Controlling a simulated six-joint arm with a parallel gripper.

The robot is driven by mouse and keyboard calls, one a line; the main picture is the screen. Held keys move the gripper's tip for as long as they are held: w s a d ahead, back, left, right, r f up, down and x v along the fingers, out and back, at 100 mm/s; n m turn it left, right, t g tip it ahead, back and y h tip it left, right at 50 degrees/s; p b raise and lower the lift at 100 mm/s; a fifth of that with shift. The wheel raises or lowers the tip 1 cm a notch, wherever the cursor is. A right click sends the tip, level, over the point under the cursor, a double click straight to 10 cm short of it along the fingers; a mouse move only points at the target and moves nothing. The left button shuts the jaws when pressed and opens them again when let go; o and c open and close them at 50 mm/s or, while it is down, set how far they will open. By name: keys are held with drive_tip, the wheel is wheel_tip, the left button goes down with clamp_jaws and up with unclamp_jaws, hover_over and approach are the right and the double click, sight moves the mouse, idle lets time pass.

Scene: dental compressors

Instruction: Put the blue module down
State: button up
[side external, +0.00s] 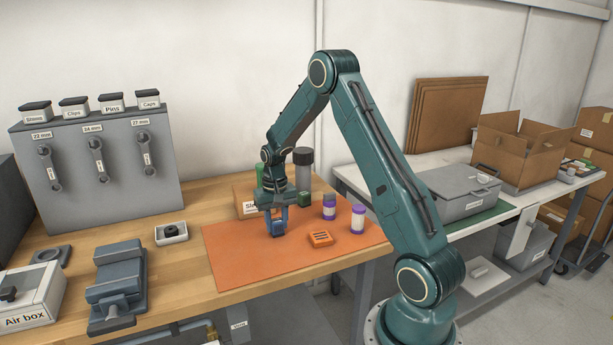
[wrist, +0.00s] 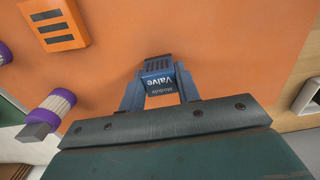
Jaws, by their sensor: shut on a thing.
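The blue module (wrist: 159,78), lettered "Valve Module", is between the two blue fingers of my gripper (wrist: 160,92) in the wrist view. My gripper is shut on it. In the side view my gripper (side external: 277,226) points down over the orange mat (side external: 235,242) on the wooden bench. The module is mostly hidden by the fingers there. I cannot tell whether its underside touches the mat.
An orange slotted block (side external: 320,238) lies on the mat to the right of my gripper. A cardboard box (side external: 243,202) is behind my gripper. The mat's left front part is clear. A vise (side external: 118,285) stands farther left.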

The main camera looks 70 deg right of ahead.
sight(277, 220)
drive_tip(key=shift+f, duration=0.15)
drive_tip(key=o, duration=1)
wheel_tip(277, 220, up, 12)
drive_tip(key=shift+r, duration=0.2)
idle(0.4)
